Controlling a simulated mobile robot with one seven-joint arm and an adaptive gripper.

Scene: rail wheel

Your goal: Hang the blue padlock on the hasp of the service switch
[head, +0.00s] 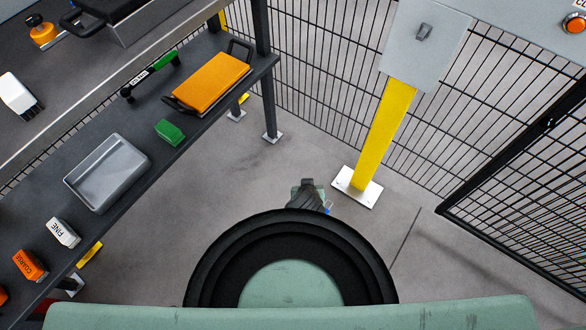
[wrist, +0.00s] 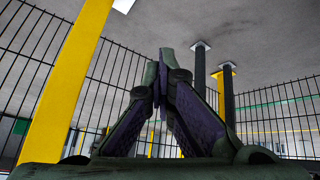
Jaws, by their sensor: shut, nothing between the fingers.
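My gripper (head: 311,196) is low in front of my base in the head view, over the floor and left of the yellow post's foot. In the wrist view its fingers (wrist: 160,62) meet at the tips, with nothing seen between them. A small blue patch (head: 327,210) shows at the gripper's right edge; I cannot tell what it is. No blue padlock can be made out clearly. A grey box (head: 440,62) tops the yellow post (head: 383,135) and carries a small dark fitting (head: 424,32). I cannot tell whether that is the hasp.
Wire fencing (head: 320,70) closes the back and right. A grey panel with an orange button (head: 573,23) is upper right. Middle floor is open.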

